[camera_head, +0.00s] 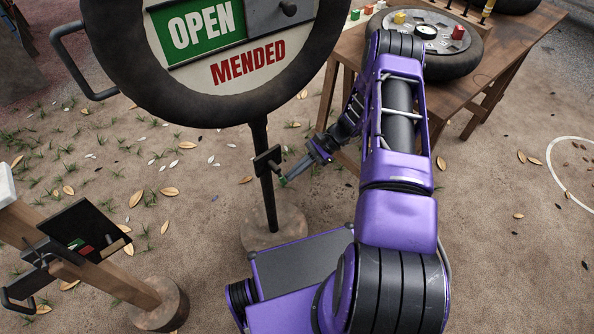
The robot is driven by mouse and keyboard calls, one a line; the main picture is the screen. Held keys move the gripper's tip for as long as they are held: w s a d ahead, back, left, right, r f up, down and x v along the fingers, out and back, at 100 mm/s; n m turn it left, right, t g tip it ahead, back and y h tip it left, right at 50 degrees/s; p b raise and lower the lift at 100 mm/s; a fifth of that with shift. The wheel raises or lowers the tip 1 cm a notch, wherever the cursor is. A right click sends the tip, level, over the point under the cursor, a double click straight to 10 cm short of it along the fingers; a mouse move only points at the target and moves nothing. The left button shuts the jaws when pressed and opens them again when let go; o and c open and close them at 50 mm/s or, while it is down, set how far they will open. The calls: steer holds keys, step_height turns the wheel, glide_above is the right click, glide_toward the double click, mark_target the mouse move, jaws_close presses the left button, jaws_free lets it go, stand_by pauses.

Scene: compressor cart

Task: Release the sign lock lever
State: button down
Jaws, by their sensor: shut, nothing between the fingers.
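A round sign (278,60) framed by a dark tyre stands at the top on a black post (267,200) with a round base. It reads "OPEN" on green and "MENDED" in red. A small black bracket (266,160) sits on the post below the tyre and appears to be the sign lock lever's mount.
A wooden table (510,50) with a tyre (452,62) and small coloured pieces stands at the upper right. A wooden stand (110,272) with a tilted black panel (84,238) is at lower left. A black handle (72,62) juts from the sign's left. Leaf-strewn ground lies between.

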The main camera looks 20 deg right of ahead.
steer(key=shift+s+a, duration=0.1)
steer(key=shift+a, duration=0.1)
steer(key=v, duration=1.7)
steer(key=shift+d, duration=0.45)
